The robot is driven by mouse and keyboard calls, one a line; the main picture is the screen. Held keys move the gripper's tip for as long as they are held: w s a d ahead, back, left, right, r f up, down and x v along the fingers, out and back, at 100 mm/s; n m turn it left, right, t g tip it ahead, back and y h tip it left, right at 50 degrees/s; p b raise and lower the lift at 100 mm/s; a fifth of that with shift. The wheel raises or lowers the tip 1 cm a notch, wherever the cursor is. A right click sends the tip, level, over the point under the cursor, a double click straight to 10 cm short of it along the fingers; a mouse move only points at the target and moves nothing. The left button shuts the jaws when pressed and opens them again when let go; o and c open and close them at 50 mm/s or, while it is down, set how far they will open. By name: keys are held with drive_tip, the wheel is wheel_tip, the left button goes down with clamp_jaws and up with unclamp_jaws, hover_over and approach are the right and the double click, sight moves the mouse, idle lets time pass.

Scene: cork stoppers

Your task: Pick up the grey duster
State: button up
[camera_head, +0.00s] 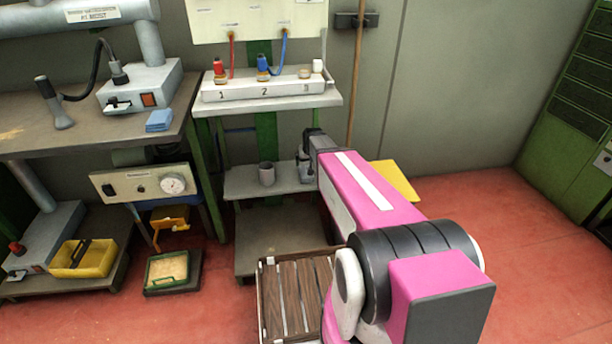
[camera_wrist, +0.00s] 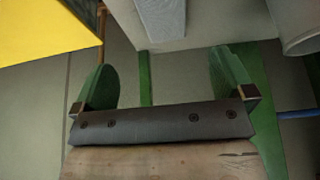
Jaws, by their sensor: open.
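In the wrist view, a grey, cloth-like flat piece (camera_wrist: 162,18) lies at the top middle, on a light grey shelf; it looks like the grey duster. My gripper (camera_wrist: 160,75) is open with nothing between its green fingers, and the grey piece is beyond the fingertips, apart from them. In the head view, my gripper (camera_head: 305,164) is at the right end of the low shelf (camera_head: 238,184). I cannot make out the duster there; my gripper and arm cover that part of the shelf.
A grey cup (camera_head: 267,173) stands on the low shelf, left of my gripper; a pale cylinder (camera_wrist: 300,25) shows in the wrist view. Above is a shelf with a white numbered rack (camera_head: 262,90). A yellow panel (camera_head: 395,180) is to the right. A slatted crate (camera_head: 262,300) stands below.

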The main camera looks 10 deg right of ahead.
sight(306, 171)
drive_tip(key=x, duration=0.5)
drive_tip(key=shift+w+f, duration=0.2)
drive_tip(key=shift+f, duration=0.05)
drive_tip(key=x, duration=0.5)
drive_tip(key=shift+a, duration=0.35)
drive_tip(key=c, duration=1)
drive_tip(key=shift+c, duration=0.2)
wheel_tip(306, 171, up, 5)
drive_tip(key=shift+f, duration=0.15)
drive_tip(key=s+a+r, duration=0.6)
drive_tip(key=a, duration=0.4)
drive_tip(key=shift+r, duration=0.2)
drive_tip(key=shift+o, duration=0.8)
